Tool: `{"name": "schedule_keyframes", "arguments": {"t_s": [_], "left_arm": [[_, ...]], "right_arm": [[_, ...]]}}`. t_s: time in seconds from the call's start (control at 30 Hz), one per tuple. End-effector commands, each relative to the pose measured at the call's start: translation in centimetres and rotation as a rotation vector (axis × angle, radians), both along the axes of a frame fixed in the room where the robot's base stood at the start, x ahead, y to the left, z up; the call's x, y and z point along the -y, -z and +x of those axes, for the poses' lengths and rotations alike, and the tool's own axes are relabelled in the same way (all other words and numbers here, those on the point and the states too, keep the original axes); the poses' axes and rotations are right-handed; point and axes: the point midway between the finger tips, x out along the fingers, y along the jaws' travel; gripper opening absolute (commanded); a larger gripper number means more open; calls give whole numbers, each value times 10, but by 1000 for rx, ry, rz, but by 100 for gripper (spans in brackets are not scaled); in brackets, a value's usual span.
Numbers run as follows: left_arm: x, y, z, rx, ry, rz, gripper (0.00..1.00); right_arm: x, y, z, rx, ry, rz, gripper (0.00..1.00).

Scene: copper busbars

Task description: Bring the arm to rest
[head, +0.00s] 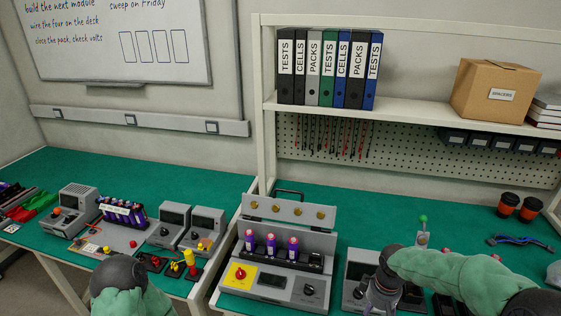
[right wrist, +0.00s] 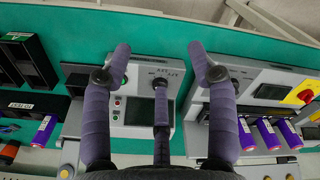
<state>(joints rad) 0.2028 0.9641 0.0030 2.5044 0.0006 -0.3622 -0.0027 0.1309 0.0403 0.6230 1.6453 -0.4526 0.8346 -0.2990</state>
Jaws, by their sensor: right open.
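My right arm, in a green sleeve, comes in from the right edge of the head view. Its dark gripper (head: 374,298) points down over the grey device (head: 358,268) at the front of the bench. In the right wrist view the gripper (right wrist: 160,58) has its purple-grey fingers spread wide, with nothing between them. A grey device with a screen (right wrist: 140,110) lies below the fingers. Part of my left arm, a dark joint above a green sleeve, shows at the bottom left of the head view; its gripper is out of the picture.
A grey charger (head: 265,285) with three purple cells (head: 270,244) and an open lid stands left of the right gripper. Left are more grey devices (head: 172,228) and a purple cell pack (head: 122,212). Two cups (head: 508,204) stand back right. Green bench top (head: 390,215) is clear behind.

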Motion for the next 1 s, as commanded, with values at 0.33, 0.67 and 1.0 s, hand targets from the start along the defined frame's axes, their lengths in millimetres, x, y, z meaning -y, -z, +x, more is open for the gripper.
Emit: {"name": "schedule_keyframes", "arguments": {"t_s": [0.33, 0.67, 1.0], "left_arm": [[0, 0, 1, 3, -1, 1, 63], [0, 0, 1, 3, -1, 1, 63], [0, 0, 1, 2, -1, 0, 63]], "right_arm": [[-32, 44, -8, -8, 41, 82, 59], [-85, 113, -35, -30, 158, 213, 59], [-150, 199, -111, -80, 446, 337, 59]]}}
